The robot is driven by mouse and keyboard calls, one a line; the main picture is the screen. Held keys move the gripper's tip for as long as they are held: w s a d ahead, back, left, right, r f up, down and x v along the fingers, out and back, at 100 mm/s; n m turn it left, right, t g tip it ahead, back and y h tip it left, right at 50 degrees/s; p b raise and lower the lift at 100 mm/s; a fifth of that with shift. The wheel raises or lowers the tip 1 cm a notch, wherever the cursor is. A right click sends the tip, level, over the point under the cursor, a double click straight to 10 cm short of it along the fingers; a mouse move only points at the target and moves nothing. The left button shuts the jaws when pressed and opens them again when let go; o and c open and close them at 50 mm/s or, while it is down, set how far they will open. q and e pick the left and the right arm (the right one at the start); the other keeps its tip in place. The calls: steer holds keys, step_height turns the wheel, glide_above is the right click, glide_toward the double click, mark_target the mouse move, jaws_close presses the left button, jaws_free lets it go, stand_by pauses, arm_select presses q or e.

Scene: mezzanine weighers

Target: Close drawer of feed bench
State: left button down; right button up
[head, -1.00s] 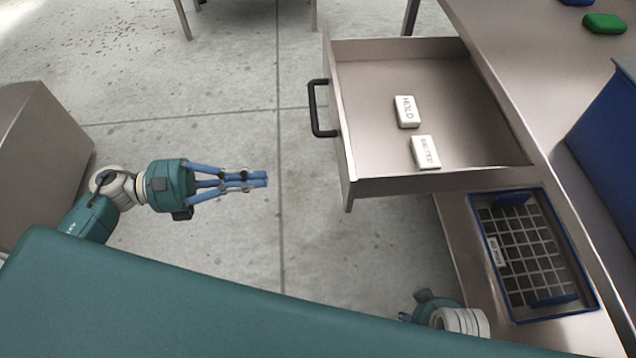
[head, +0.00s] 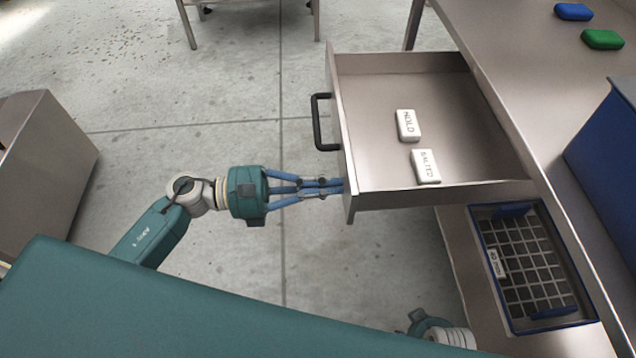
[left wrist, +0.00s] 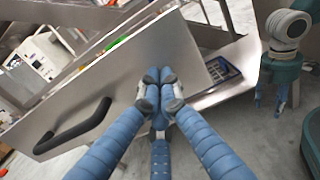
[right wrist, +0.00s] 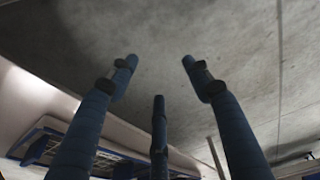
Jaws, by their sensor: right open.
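The drawer (head: 455,100) of the feed bench (head: 500,45) stands pulled out, with two white labelled blocks inside, one reading HOLD (head: 408,125) and one beside it (head: 425,166). Its black handle (head: 318,122) is on the front panel, which also fills the left wrist view (left wrist: 150,70). My left gripper (head: 340,187) has its fingertips together at the near end of the drawer front, below the handle in the head view; they look at or very near the panel. Nothing shows between the fingers. My right gripper (right wrist: 158,75) has its fingers spread and empty, facing the floor area.
A blue crate-like tray (head: 478,235) with a grid sits on the lower shelf under the drawer. Blue (head: 573,11) and green (head: 603,39) blocks lie on the bench top. A metal cabinet (head: 45,150) stands at left. Open floor lies between cabinet and drawer.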

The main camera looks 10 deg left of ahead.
stand_by(0.3)
arm_select(q)
steer(key=b, duration=0.3)
glide_toward(478, 185)
steer(key=r, duration=0.1)
steer(key=d+r, duration=0.1)
steer(key=r, duration=0.1)
steer(key=shift+w+r, duration=0.1)
steer(key=shift+r, duration=0.2)
steer(key=b+x, duration=0.1)
steer(key=x, duration=0.6)
steer(key=shift+w+d+f, duration=0.1)
steer(key=shift+d, duration=0.25)
steer(key=shift+w+d, duration=0.15)
steer(key=shift+d, duration=0.4)
steer(key=shift+r, duration=0.2)
arm_select(e)
steer(key=w+v, duration=0.3)
steer(key=v, duration=1)
steer(key=shift+w+a+r+t, duration=0.15)
steer(key=shift+w+r+t, duration=0.25)
steer(key=shift+r, duration=0.35)
arm_select(q)
steer(key=shift+r, duration=0.1)
steer(key=shift+w, duration=0.1)
